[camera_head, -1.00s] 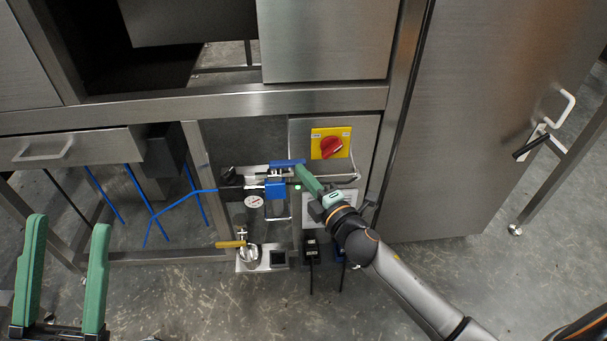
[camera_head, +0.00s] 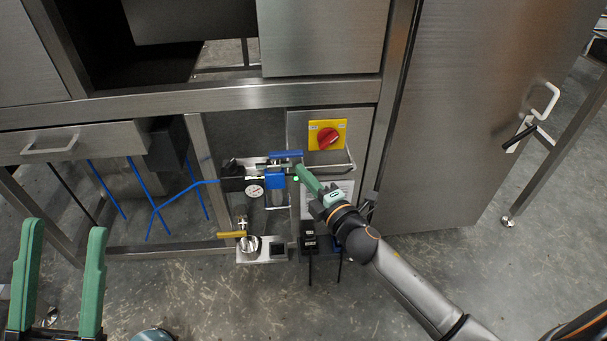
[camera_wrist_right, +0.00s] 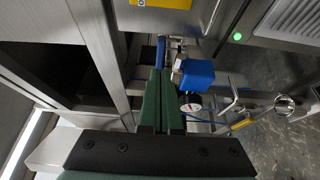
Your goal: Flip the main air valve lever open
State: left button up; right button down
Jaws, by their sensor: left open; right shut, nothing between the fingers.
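A blue lever (camera_head: 286,154) lies roughly level above a blue block (camera_head: 275,180) on the air unit, with a round gauge (camera_head: 254,191) to its left. A yellow lever (camera_head: 232,234) sits lower, on a silver valve. I cannot tell for sure which is the main air valve lever. My right gripper (camera_head: 299,170) is shut and empty, its tips just below and right of the blue lever's right end. In the right wrist view, the blue lever (camera_wrist_right: 161,50) shows just beyond the shut fingers (camera_wrist_right: 159,72); contact is unclear. My left gripper (camera_head: 66,227) is open and empty, lower left.
A red rotary switch (camera_head: 325,139) on a yellow plate is above right of the blue lever. A metal rail (camera_head: 346,157) runs near my right gripper. Blue hoses (camera_head: 157,208) hang at left. A steel cabinet door (camera_head: 460,120) stands to the right.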

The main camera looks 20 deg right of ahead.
jog(key=s+d+p, duration=0.1)
jog(key=s+d, duration=0.3)
jog(key=s, duration=0.5)
jog(key=shift+d, duration=0.35)
